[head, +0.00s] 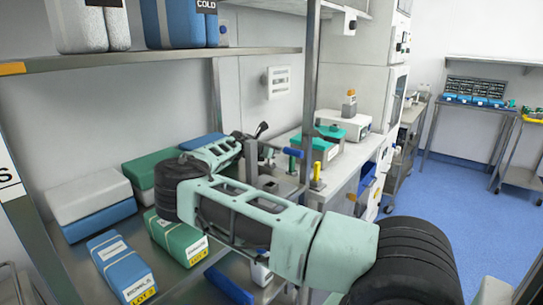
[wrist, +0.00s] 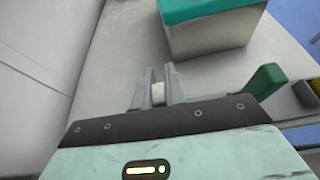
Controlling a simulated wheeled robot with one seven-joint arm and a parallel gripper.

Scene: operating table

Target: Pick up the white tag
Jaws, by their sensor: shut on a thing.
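In the wrist view, the white tag (wrist: 158,91) is a small pale block between the two grey fingers of my gripper (wrist: 160,74). The fingers are shut on its sides, and only its near face shows clearly. The gripper is over a pale grey worktop (wrist: 115,62). I cannot tell whether the tag touches the surface. In the head view my arm reaches past the shelf toward the worktop (head: 345,158), and the tag cannot be made out there.
A teal-topped box (wrist: 205,36) stands just beyond the fingers. A green handle (wrist: 267,80) is close to the right of the gripper. A metal post (head: 309,95) and shelf (head: 150,63) frame the left side. Blue and green packs (head: 120,268) lie on the lower shelf.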

